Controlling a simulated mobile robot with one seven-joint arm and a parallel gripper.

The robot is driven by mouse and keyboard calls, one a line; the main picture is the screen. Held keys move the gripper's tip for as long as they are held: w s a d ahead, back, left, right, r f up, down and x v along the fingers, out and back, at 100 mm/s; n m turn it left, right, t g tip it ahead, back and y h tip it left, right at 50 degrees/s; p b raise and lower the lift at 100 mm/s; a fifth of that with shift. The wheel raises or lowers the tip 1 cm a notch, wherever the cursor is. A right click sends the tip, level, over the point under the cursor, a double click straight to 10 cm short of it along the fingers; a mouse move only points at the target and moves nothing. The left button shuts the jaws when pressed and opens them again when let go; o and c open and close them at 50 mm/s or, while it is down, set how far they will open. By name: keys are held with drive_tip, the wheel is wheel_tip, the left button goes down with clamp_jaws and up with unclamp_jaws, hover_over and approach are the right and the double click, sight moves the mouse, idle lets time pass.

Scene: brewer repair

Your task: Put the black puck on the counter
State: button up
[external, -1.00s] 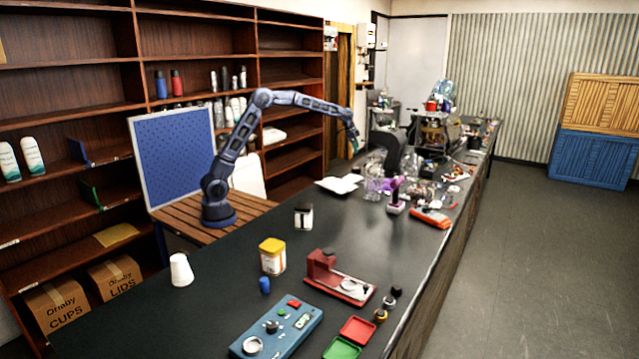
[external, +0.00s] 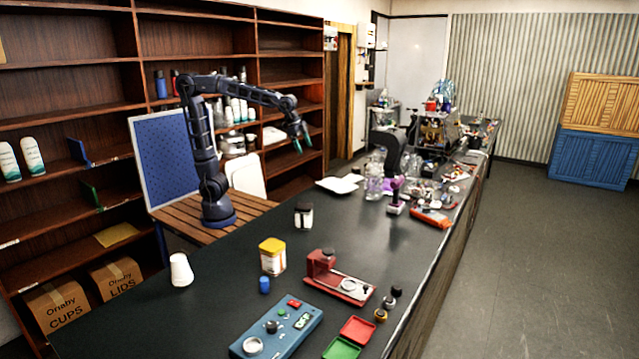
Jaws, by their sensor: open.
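My gripper (external: 303,141) is open and empty. It hangs with its teal fingertips apart in the air in front of the shelves, beyond the far-left edge of the dark counter (external: 225,290). A small black round piece (external: 396,291) lies on the counter right of the red device (external: 340,283), and another dark piece (external: 388,302) is beside it. A dark round piece (external: 328,252) also sits on top of the red device's raised block. I cannot tell which of these is the black puck. My gripper is far from all of them.
A blue panel box (external: 275,335), red tray (external: 357,330), green tray (external: 341,349), yellow-lidded jar (external: 272,256), black-lidded jar (external: 304,216) and white cup (external: 181,270) stand on the counter. Glassware and clutter crowd its far end. Counter between the two jars and the glassware is clear.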

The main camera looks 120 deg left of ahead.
drive_tip(key=s+d+f+m, duration=0.1)
drive_tip(key=s+d+f, duration=0.3)
drive_tip(key=s+d, duration=0.5)
drive_tip(key=s+d+f+t+h, duration=0.1)
drive_tip(key=s+d+f, duration=0.3)
drive_tip(key=s+d, duration=0.6)
drive_tip(key=s, duration=0.4)
drive_tip(key=shift+d+f+m+h, duration=0.2)
drive_tip(key=shift+m+h, duration=0.1)
drive_tip(key=shift+m, duration=0.1)
